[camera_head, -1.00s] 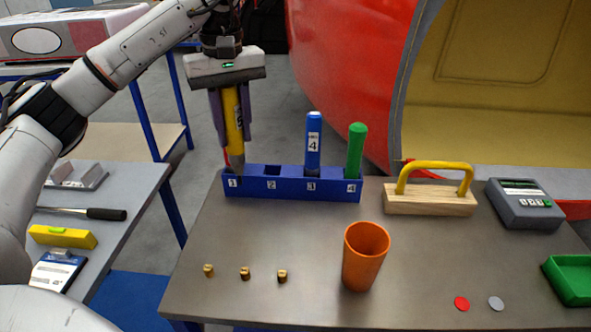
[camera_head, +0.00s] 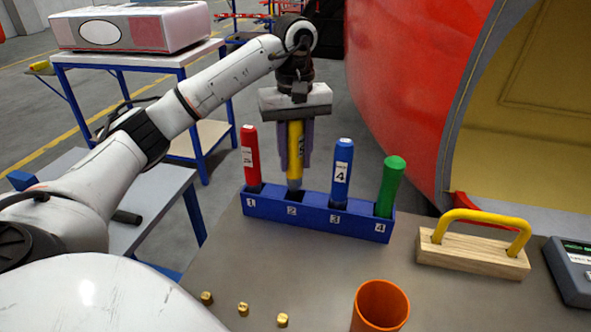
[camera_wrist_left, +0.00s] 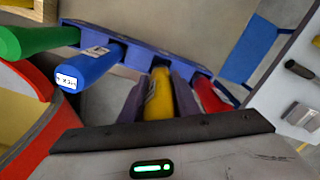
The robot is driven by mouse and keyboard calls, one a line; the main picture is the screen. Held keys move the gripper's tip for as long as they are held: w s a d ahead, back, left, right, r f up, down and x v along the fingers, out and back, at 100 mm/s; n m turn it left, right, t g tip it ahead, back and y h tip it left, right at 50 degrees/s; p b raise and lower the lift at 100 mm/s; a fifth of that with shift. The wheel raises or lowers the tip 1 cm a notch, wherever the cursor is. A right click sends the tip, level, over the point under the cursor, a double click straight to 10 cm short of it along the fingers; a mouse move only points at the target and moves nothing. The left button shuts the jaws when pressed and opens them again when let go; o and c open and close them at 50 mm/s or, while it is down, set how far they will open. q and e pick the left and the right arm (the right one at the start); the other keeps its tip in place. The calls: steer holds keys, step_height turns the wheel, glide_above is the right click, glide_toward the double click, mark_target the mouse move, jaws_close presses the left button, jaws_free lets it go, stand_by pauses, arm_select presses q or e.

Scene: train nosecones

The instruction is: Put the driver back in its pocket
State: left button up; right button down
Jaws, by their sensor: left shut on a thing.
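The yellow driver (camera_head: 295,158) is upright between the fingers of my left gripper (camera_head: 295,165), which is shut on its handle. The blue rack (camera_head: 330,218) has pockets numbered 1 to 4. A red driver (camera_head: 250,158) stands in pocket 1, a blue driver (camera_head: 341,172) in pocket 3 and a green driver (camera_head: 390,187) in pocket 4. The left wrist view shows the yellow driver (camera_wrist_left: 158,98) between both fingers. My right gripper is out of view.
An orange cup (camera_head: 380,305) and several small brass pieces (camera_head: 243,309) are in front of the rack. A wooden block with a yellow handle (camera_head: 472,256) is to its right. The red and blue drivers stand close beside my left gripper.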

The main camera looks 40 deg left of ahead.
mark_target(296, 170)
arm_select(q)
steer(key=shift+f, duration=1.75)
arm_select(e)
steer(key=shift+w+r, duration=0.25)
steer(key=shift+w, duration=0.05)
arm_select(q)
steer(key=shift+f, duration=0.1)
steer(key=shift+f, duration=0.1)
steer(key=o, duration=1.1)
step_height(296, 170, up, 12)
steer(key=shift+r, duration=0.2)
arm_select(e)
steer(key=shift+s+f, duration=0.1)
arm_select(q)
steer(key=shift+d, duration=0.1)
